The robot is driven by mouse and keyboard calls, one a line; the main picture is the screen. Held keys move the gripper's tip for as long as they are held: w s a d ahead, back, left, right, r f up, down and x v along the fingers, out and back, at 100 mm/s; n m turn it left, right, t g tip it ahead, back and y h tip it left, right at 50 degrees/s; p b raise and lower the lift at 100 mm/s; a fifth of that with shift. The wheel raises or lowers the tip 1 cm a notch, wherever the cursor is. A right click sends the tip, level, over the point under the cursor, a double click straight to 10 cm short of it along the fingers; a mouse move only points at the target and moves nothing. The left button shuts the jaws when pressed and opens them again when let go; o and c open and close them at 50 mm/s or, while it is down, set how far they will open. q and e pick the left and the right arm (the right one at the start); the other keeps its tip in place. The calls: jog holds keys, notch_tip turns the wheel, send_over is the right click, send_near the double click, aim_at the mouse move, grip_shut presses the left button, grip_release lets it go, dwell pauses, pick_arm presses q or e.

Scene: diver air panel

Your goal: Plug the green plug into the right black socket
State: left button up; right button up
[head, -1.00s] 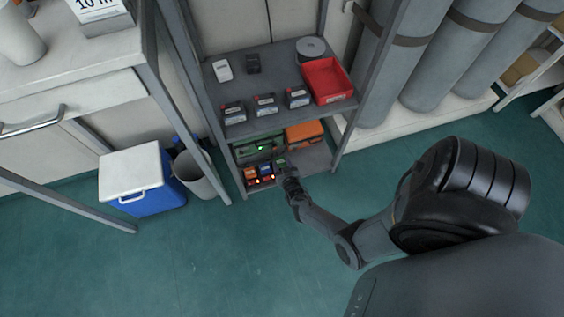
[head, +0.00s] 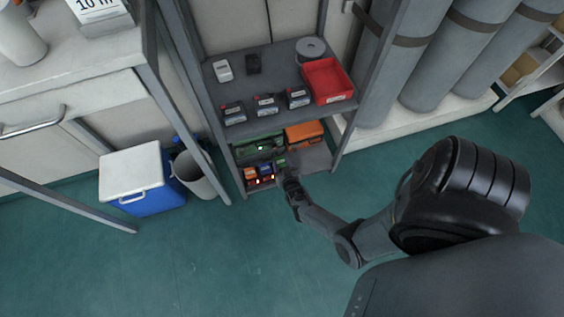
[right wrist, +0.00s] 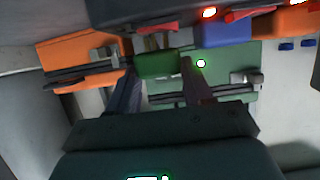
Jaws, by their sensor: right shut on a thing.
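The green plug (head: 281,162) is at the front of the lower shelf, right of the blue plug (head: 265,169) and orange plug (head: 250,173). My right gripper (head: 285,171) reaches in from the right. In the right wrist view its two fingers (right wrist: 158,72) are shut on the green plug (right wrist: 157,65), one on each side. The blue plug (right wrist: 225,32) is to the right there. The black sockets are not clear in either view; a dark body lies along the top of the wrist view. My left gripper is not in view.
A green case (head: 258,147) with a green light and an orange case (head: 304,134) stand behind on the lower shelf. The upper shelf (head: 268,62) overhangs them and holds a red tray (head: 326,80). A bin (head: 202,174) and cooler (head: 142,180) stand left on the floor.

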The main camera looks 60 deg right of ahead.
jog(key=shift+f, duration=1.05)
dwell(2.1)
jog(key=o, duration=1.3)
jog(key=shift+o, duration=0.2)
jog(key=shift+r, duration=0.1)
